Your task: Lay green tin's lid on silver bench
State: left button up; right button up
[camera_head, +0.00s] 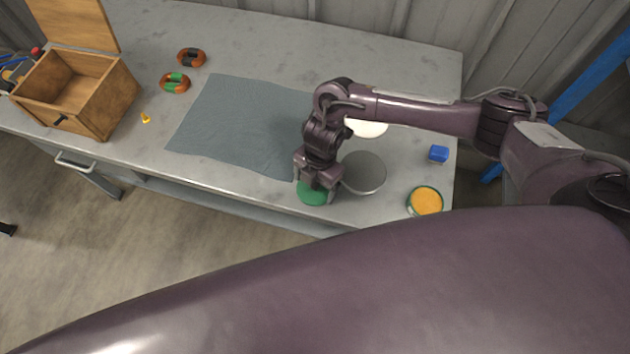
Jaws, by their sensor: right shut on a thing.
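The green tin's lid (312,195) is a flat green disc near the front edge of the silver bench (390,62). My right gripper (317,187) points down over it and is shut on it, hiding part of it. I cannot tell whether the lid touches the bench top. The green tin (425,201) stands open to the right, with a green rim and orange contents. My left gripper is not in view.
A grey disc (366,174) lies just right of the gripper, and a white round thing (370,129) is partly behind my arm. A blue block (438,153), grey cloth (235,125), open wooden box (85,88), yellow piece (145,118) and two ring-shaped parts (191,57) are on the bench.

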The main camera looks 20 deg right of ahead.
jog(key=o, duration=0.9)
jog(key=shift+r, duration=0.45)
jog(key=r, duration=0.3)
jog(key=d+r, duration=0.1)
jog(key=r, duration=0.3)
jog(key=w+r+p, duration=0.1)
jog(key=r, duration=0.3)
jog(key=shift+d+r, duration=0.1)
jog(key=shift+d, duration=0.15)
